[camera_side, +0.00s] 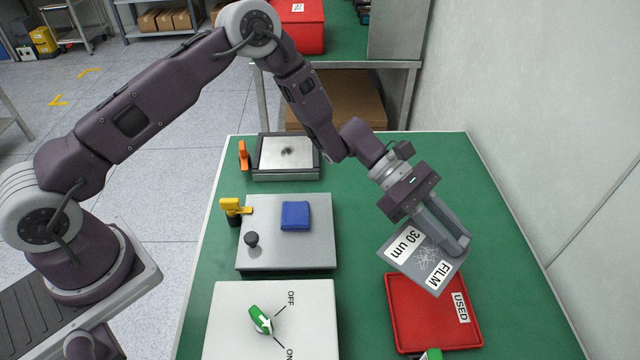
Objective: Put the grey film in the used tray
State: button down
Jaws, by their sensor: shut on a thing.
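The grey film (424,254) is a thin flat sheet with white labels reading "30 um" and "FILM". My gripper (452,240) is shut on the film near its upper right side and holds it tilted. The used tray (404,318) is a shallow red tray with a white "USED" label, at the lower right of the green table. The film appears above the tray's back edge and overlaps part of it in the picture. The exact height of the film over the tray cannot be told. The tray floor that shows looks empty.
A grey plate (287,250) with a blue block (295,215), a black knob and a yellow handle lies left of the tray. A white panel (232,330) with a green OFF/ON switch (261,320) is in front. A framed device (287,155) stands behind. A wall is at right.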

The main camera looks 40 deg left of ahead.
jog(key=a+r+n+t, duration=0.3)
jog(key=a+n+t, duration=0.1)
jog(key=a, duration=1.7)
jog(key=s+a+r+n+t+y, duration=0.1)
jog(key=s+a+t, duration=0.1)
jog(key=a, duration=0.5)
jog(key=s+a+r+n+t+y, duration=0.1)
jog(key=s+a+r+n+t, duration=0.1)
jog(key=s+a, duration=0.2)
jog(key=a, duration=0.3)
jog(key=shift+s+n+t+y, duration=0.15)
jog(key=shift+n+t+y, duration=0.15)
jog(key=shift+y, duration=0.1)
jog(key=shift+d, duration=0.15)
